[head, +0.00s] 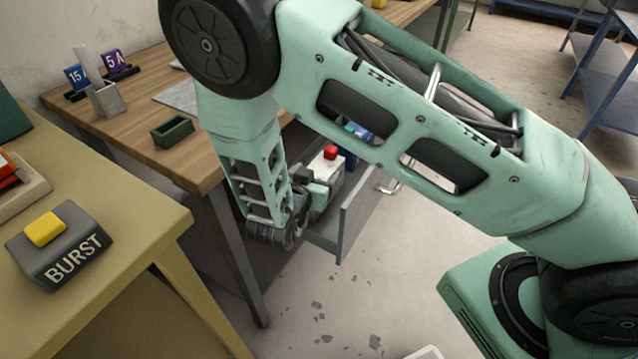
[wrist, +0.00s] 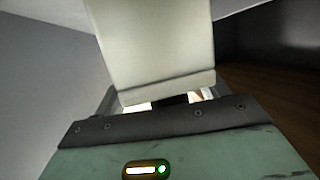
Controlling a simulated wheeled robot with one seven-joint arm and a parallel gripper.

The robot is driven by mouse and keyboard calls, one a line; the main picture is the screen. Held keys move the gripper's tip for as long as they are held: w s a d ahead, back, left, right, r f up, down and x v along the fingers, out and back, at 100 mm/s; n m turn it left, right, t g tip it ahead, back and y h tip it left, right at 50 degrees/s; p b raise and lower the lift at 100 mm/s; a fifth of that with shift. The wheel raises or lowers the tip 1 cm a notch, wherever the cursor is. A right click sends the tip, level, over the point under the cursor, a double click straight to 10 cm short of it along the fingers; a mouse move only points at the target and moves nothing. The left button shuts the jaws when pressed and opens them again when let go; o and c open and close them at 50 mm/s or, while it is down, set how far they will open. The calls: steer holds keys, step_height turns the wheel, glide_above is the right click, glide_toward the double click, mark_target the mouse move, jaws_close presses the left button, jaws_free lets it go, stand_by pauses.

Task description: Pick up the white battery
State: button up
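The white battery (head: 328,166), a pale block with a red top piece, shows at the open grey drawer in the head view. In the wrist view a large off-white block, apparently the battery (wrist: 155,45), fills the upper middle, very close to the camera. My gripper (head: 308,200) is down at the drawer, right at the battery and partly hidden by my arm. In the wrist view my gripper (wrist: 160,102) shows its dark front edge just below the block. Its fingertips are hidden, so I cannot tell whether they grip the block.
The open drawer's front panel (head: 357,217) stands to the right of my gripper. A blue item (head: 357,130) lies behind the battery. The wooden table (head: 150,110), with a green tray (head: 172,131), is at left. A yellow table (head: 130,215) with a BURST button (head: 62,245) is nearer.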

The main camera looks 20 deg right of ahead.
jaws_close()
steer(key=shift+r, duration=0.1)
